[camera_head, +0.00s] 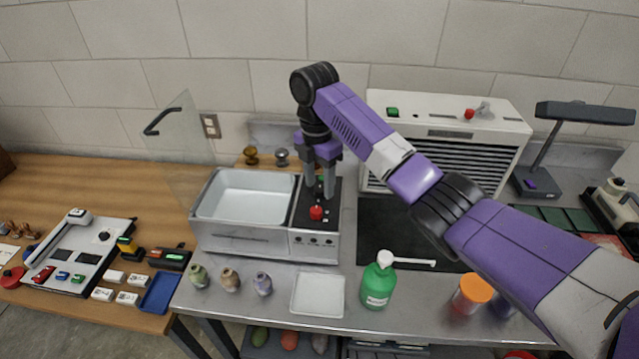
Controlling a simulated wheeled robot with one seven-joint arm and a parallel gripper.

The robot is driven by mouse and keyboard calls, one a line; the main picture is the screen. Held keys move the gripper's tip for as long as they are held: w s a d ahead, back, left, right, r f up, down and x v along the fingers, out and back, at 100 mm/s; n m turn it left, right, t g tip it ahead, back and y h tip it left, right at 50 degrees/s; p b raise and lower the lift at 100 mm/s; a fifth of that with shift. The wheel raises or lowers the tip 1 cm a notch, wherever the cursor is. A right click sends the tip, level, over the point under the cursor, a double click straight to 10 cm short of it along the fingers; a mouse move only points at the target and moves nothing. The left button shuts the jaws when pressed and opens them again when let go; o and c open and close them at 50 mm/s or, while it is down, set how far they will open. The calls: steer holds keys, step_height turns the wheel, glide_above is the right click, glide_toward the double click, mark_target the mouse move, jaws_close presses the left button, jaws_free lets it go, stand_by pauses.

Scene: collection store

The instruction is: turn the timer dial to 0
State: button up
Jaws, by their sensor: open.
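My gripper (319,190) points down over the black control panel (302,212) at the right end of a steel bath (233,228). Its two fingers are apart, with a small green part between or behind them. A red knob (316,212) sits on the panel just in front of the fingertips. I cannot tell which control is the timer dial or what it reads; the fingers hide part of the panel. Contact between the fingers and any control cannot be made out. Small dark controls (313,240) line the panel's front face.
A clear lid (178,135) stands raised behind the bath. A white louvred unit (450,115) stands behind my arm. A green pump bottle (378,284), a white tray (318,295) and an orange-lidded jar (473,293) are along the bench front. Small vases stand before the bath.

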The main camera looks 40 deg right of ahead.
mark_target(318, 187)
steer(key=r+p, duration=0.1)
steer(key=r, duration=0.6)
steer(key=shift+w+r, duration=0.1)
steer(key=shift+w, duration=0.1)
